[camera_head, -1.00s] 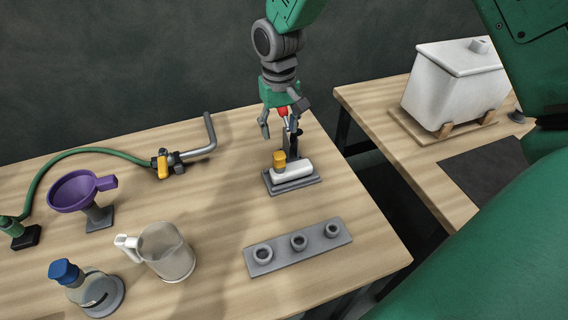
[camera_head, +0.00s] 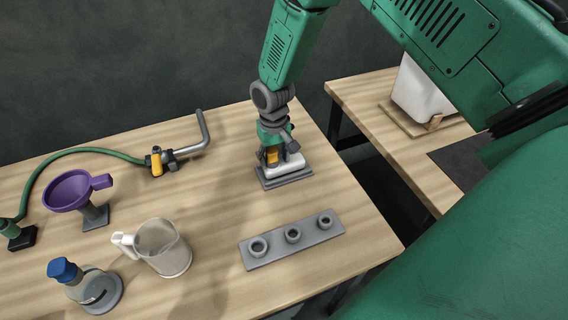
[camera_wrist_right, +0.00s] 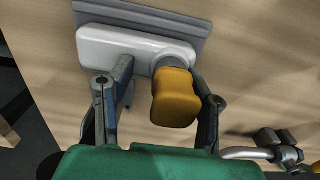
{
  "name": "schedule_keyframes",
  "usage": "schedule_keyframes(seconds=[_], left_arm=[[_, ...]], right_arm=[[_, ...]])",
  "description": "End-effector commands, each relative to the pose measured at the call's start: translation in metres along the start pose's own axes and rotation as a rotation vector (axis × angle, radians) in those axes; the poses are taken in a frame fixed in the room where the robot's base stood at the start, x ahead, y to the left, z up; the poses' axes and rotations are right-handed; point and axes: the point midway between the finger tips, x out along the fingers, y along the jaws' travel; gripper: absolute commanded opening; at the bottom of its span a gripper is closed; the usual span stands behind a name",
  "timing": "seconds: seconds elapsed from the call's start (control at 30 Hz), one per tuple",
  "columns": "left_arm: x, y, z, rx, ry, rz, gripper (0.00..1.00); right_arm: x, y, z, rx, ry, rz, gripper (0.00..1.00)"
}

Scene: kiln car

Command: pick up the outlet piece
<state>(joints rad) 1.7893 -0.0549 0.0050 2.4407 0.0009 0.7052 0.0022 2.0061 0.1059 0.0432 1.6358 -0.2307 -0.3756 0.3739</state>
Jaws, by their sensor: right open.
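The outlet piece, a white body (camera_head: 286,166) with a yellow knob, sits on a grey holder (camera_head: 284,181) near the back right of the table. In the right wrist view the white body (camera_wrist_right: 130,46) lies across the top, and the yellow knob (camera_wrist_right: 175,98) points towards me. My right gripper (camera_head: 277,145) has come down at the outlet piece. In the wrist view its open fingers (camera_wrist_right: 157,85) stand on either side of the knob, with a gap to the left finger. Whether the right finger touches the knob, I cannot tell. My left gripper is out of view.
A grey rack with three round sockets (camera_head: 266,256) lies in front. To the left are a clear jug (camera_head: 163,248), a blue-capped bottle (camera_head: 75,281), a purple funnel (camera_head: 68,192) and a pipe with a valve (camera_head: 187,152). A white tank (camera_head: 426,94) stands on the right table.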

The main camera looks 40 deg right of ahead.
Motion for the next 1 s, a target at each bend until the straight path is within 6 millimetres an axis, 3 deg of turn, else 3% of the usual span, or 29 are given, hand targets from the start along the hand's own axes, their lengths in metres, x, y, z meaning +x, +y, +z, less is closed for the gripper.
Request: schedule_keyframes(seconds=[0.2,0.27,0.33,0.37,0.73,1.0], left_arm=[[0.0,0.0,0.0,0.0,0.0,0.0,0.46],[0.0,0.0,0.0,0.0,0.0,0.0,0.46],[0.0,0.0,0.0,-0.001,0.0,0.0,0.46],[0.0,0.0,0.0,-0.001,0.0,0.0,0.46],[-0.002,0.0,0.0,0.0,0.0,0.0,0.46],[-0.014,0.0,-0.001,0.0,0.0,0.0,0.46]], right_arm=[[0.0,-0.002,0.001,-0.001,0.002,0.001,0.45],[0.0,-0.001,0.001,-0.001,0.001,0.001,0.28],[0.001,0.0,0.0,-0.001,0.001,0.0,0.03],[0.001,0.0,0.0,-0.001,0.0,0.0,0.0],[-0.001,0.001,0.0,-0.001,0.0,0.0,0.0],[-0.015,0.002,0.001,-0.002,0.001,0.0,0.0]])
